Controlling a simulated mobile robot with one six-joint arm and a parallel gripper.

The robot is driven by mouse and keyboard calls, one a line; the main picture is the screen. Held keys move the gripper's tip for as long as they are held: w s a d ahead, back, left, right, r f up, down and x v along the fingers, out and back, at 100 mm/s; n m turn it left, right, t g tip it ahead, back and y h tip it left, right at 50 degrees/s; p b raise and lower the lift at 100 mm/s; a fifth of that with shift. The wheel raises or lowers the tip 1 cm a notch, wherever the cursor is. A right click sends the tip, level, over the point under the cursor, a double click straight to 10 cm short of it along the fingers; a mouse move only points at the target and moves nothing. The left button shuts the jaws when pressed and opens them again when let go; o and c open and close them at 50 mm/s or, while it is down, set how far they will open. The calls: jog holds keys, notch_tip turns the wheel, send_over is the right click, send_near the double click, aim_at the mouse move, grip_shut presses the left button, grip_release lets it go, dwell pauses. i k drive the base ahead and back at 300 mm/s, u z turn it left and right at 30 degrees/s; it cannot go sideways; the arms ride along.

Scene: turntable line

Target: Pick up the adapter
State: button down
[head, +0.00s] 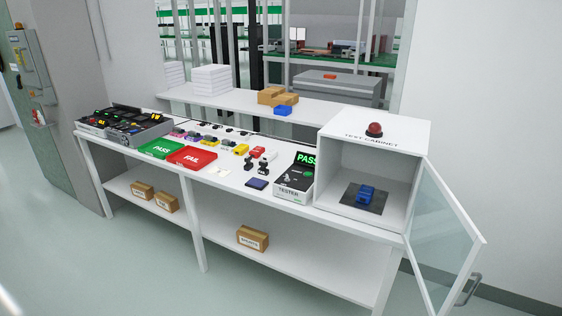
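No object is clearly marked as the adapter, and I cannot tell which one it is. Two small dark upright pieces (256,164) with red and white parts stand on the white bench (228,181), left of the tester (296,180). A row of small coloured blocks, including a yellow block (241,149), lies behind the trays. A blue block (366,193) sits on a dark pad inside the open test cabinet (414,190). My gripper is not in view.
A green PASS tray (161,149) and a red FAIL tray (192,157) lie left of centre. Dark bins (148,132) stand at the far left. The glass cabinet door (446,235) swings out at the right. Floor in front is clear.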

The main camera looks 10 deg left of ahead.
aim_at(364, 194)
jog(key=z, duration=0.65)
jog(key=k, duration=0.1)
jog(key=u, duration=1.05)
jog(key=i, duration=0.7)
